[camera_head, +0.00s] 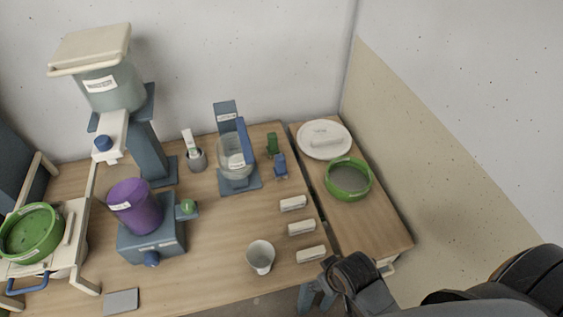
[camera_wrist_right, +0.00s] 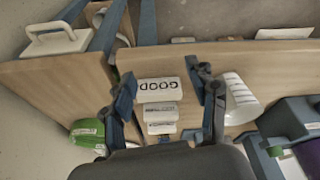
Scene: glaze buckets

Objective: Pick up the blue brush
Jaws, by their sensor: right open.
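A small blue brush (camera_head: 280,166) stands near the back right of the main table, beside a similar green brush (camera_head: 272,145); the bristles are too small to make out. My right gripper (camera_head: 318,288) is at the front right corner of the table, well short of the blue brush. In the right wrist view its two fingers (camera_wrist_right: 168,92) are spread with nothing held between them. White labelled blocks, one reading GOOD (camera_wrist_right: 161,90), show beyond the gap. I cannot make out the blue brush in the wrist view. My left gripper is not in view.
Three white blocks (camera_head: 302,228) line the right side of the table, with a white cup (camera_head: 260,257) to their left. A clear jug on a stand (camera_head: 236,160) is left of the brushes. A green sieve (camera_head: 348,180) and white lid (camera_head: 324,139) sit on the right table.

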